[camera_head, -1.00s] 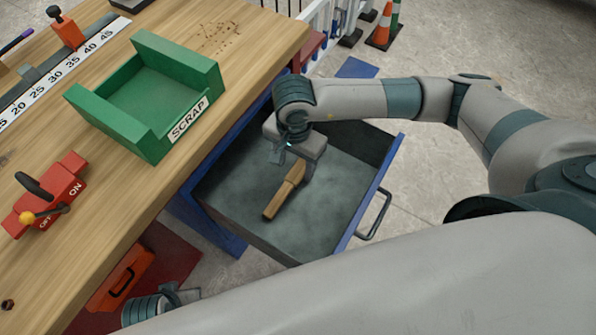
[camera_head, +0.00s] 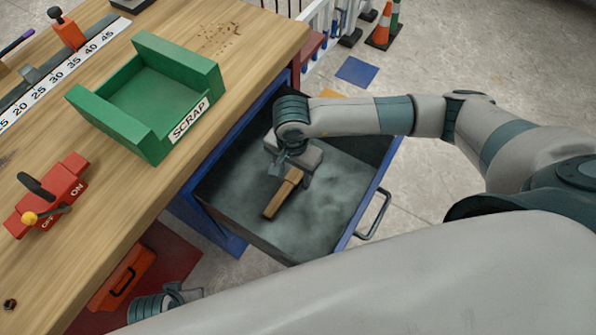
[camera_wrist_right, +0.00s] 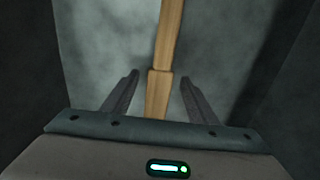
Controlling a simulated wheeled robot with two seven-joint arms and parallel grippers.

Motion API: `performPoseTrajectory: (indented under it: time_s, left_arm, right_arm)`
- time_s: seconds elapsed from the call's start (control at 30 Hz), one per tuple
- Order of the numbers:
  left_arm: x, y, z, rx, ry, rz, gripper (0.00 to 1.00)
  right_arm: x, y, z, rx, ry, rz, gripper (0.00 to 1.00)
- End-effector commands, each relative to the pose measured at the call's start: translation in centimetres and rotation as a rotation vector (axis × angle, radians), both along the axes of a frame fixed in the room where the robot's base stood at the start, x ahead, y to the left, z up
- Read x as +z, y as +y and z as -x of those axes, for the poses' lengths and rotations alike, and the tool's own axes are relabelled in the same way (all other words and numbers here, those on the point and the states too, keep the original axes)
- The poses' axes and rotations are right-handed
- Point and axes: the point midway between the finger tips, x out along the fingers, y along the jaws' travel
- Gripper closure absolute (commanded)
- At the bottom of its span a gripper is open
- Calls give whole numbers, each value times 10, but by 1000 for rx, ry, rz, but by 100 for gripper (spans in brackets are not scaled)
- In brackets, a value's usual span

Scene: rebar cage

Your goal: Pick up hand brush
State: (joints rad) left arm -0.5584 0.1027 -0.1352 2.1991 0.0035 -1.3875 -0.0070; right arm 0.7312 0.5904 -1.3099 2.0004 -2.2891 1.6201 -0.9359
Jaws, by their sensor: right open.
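The hand brush (camera_head: 283,194) is a wooden piece lying in the open grey drawer (camera_head: 325,216) under the workbench. In the right wrist view the brush (camera_wrist_right: 170,40) runs lengthwise between the two fingers, with a step in its width near the fingertips. My right gripper (camera_head: 290,172) is down inside the drawer over the brush's far end. In the right wrist view the right gripper (camera_wrist_right: 158,80) is open, with a gap on each side of the wood. My left gripper (camera_head: 188,292) is low at the bottom left, partly covered by my arm; its jaws are unclear.
The drawer's blue front with its handle (camera_head: 374,214) stands out over the floor. An orange toolbox (camera_head: 122,279) is below. Drawer walls surround my right gripper.

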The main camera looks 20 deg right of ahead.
Motion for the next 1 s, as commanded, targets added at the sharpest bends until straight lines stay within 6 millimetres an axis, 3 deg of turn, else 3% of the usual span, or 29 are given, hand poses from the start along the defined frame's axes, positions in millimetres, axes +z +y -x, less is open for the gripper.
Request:
performPoseTrajectory:
  time_s: [0.37,0.6,1.0]
  left_arm:
    - [3,0,-5,0,-10,1,72]
    - [3,0,-4,0,-9,1,72]
    - [2,0,-3,1,-7,0,72]
  right_arm:
    - [0,0,0,0,0,0,47]
    - [0,0,0,0,0,0,99]
    - [8,0,-1,0,-1,-2,99]
